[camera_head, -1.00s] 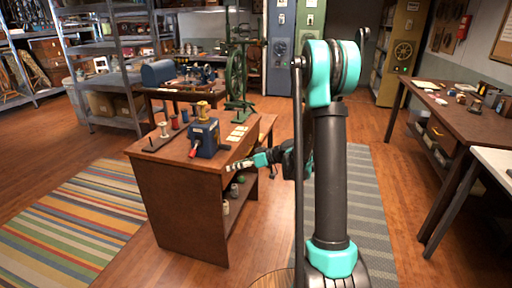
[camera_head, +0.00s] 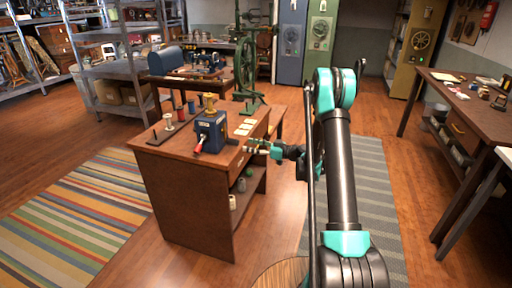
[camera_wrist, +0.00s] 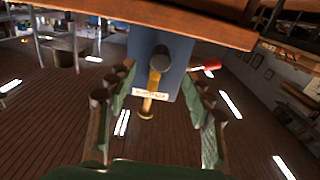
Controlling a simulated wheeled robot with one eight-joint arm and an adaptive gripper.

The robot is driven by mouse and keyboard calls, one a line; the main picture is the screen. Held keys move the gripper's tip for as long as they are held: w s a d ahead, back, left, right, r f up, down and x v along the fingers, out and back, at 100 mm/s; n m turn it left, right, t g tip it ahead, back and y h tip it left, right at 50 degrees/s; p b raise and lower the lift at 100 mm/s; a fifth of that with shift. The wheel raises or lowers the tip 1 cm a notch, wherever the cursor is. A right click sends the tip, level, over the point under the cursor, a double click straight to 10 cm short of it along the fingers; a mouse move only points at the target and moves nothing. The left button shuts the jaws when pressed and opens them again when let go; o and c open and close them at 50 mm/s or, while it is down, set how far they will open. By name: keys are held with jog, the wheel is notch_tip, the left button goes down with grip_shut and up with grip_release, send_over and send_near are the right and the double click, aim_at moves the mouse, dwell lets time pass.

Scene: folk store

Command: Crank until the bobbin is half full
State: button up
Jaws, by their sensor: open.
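A blue winder box (camera_head: 209,132) stands on a brown wooden bench. Its red crank handle (camera_head: 199,144) points down and left toward the bench's near edge. A brass-coloured bobbin (camera_head: 210,102) sits upright on top; its fill is too small to judge. My gripper (camera_head: 253,146) is open and empty, beside the bench's right edge, to the right of the winder and apart from it. In the wrist view, which looks upside down, the blue winder (camera_wrist: 172,83) shows beyond and between the spread fingers. The red handle (camera_wrist: 206,66) shows right of the box.
The bench (camera_head: 183,198) also bears a white spool (camera_head: 168,122), coloured spools and pale cards (camera_head: 243,128). A lower shelf holds small items. A striped rug (camera_head: 82,207) lies left and a grey one (camera_head: 370,195) right. A long table (camera_head: 465,108) stands at the right.

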aim_at(238, 143)
jog(key=shift+x, duration=4.15)
jog(key=shift+c, duration=0.5)
jog(key=c, duration=0.8)
jog(key=shift+c, duration=0.2)
jog(key=shift+c, duration=1.1)
